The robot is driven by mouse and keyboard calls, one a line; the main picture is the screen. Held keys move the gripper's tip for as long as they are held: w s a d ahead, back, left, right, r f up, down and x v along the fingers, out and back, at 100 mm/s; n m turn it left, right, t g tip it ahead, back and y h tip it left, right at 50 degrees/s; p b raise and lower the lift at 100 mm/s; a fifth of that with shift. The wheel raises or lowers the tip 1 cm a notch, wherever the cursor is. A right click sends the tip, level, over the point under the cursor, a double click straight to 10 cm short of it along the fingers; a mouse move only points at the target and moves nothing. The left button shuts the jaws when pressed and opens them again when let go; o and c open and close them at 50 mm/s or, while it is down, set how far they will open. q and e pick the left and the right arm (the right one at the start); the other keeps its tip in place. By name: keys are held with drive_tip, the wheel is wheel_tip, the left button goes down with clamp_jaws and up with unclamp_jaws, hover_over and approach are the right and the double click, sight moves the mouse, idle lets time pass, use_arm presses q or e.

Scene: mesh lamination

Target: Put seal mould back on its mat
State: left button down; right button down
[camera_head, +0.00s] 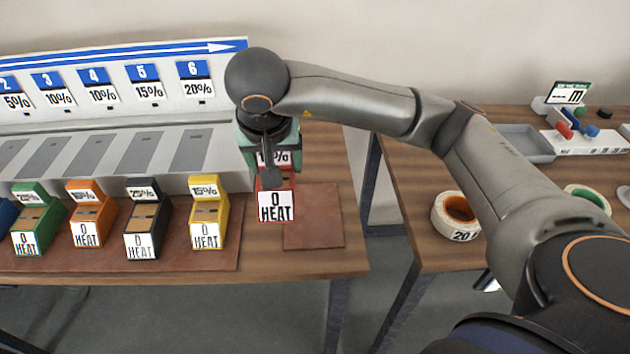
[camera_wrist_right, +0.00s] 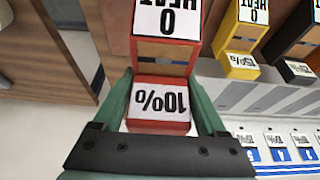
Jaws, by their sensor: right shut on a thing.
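A red block-shaped mould (camera_head: 277,207) with "0 HEAT" on its front and "10%" on its top label is in my right gripper (camera_head: 272,160). In the right wrist view the green fingers (camera_wrist_right: 163,105) are shut on both sides of the red mould (camera_wrist_right: 160,126). A small brown mat (camera_head: 318,222) lies at the right end of the table. In the head view the mould covers part of this mat's left side; I cannot tell whether it touches the table. My left gripper is not in view.
Yellow (camera_head: 209,212), black (camera_head: 144,217), orange (camera_head: 88,213) and green (camera_head: 36,220) moulds stand in a row on a long brown mat (camera_head: 190,260). A white numbered rack (camera_head: 120,110) is behind. A second table with a tape roll (camera_head: 442,222) stands right, across a gap.

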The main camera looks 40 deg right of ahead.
drive_tip(key=w+d+f, duration=0.1)
drive_tip(key=d+f, duration=0.3)
drive_tip(key=d, duration=0.1)
drive_tip(key=w+d+f, duration=0.1)
drive_tip(key=d+f, duration=0.2)
drive_tip(key=shift+w+d+p, duration=0.2)
drive_tip(key=shift+w+p, duration=0.1)
drive_tip(key=shift+p, duration=0.05)
drive_tip(key=f, duration=0.3)
drive_tip(key=shift+d+f, duration=0.15)
drive_tip(key=shift+d, duration=0.15)
drive_tip(key=shift+w+f+p, duration=0.1)
drive_tip(key=shift+f+p, duration=0.15)
drive_tip(key=shift+p, duration=0.05)
drive_tip(key=shift+f, duration=0.2)
unclamp_jaws()
